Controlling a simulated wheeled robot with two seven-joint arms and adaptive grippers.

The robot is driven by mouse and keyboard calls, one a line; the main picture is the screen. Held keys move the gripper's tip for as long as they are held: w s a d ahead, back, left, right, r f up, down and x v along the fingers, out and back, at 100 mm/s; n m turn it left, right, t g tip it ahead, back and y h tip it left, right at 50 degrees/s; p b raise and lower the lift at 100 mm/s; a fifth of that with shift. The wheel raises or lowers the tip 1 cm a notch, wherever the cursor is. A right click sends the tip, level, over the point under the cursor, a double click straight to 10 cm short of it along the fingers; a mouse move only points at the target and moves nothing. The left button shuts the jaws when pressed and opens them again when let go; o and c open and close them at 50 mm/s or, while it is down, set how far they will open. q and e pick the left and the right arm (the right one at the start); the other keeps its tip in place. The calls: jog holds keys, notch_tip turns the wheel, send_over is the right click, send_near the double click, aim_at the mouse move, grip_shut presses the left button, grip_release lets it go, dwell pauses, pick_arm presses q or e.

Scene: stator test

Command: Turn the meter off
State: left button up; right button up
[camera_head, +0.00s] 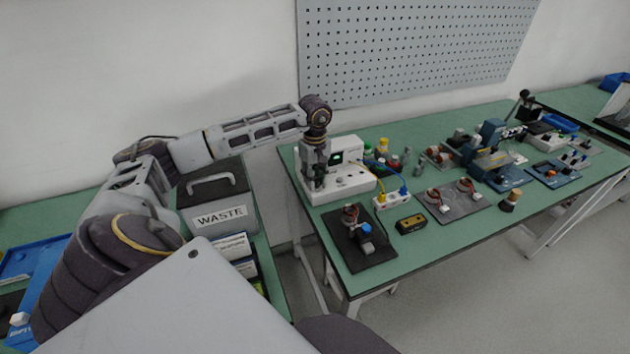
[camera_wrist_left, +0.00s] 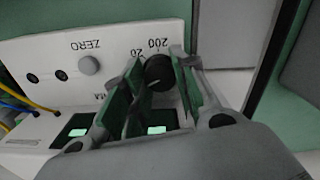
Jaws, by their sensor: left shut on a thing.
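The meter (camera_head: 349,188) is a white box with a small lit green display, near the left end of the green table. In the left wrist view the meter panel (camera_wrist_left: 45,55) shows upside down, with the printed words ZERO, 20 and 200. My left gripper (camera_head: 314,184) points down onto the left part of the meter. In the left wrist view its fingers (camera_wrist_left: 157,68) are shut on the black range knob (camera_wrist_left: 158,72), one on each side. The knob's pale pointer line shows, but its exact setting is hard to read. My right gripper is not in view.
Blue and yellow leads run from the meter to a white socket block (camera_head: 392,201). A black mat (camera_head: 375,257) with a small motor part lies in front, beside a yellow-black device (camera_head: 410,224).

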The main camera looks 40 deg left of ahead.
pick_arm(q)
jog(key=shift+n, duration=2.1)
jog(key=o, duration=0.8)
jog(key=shift+r+p, duration=2)
jog(key=shift+r, duration=1.05)
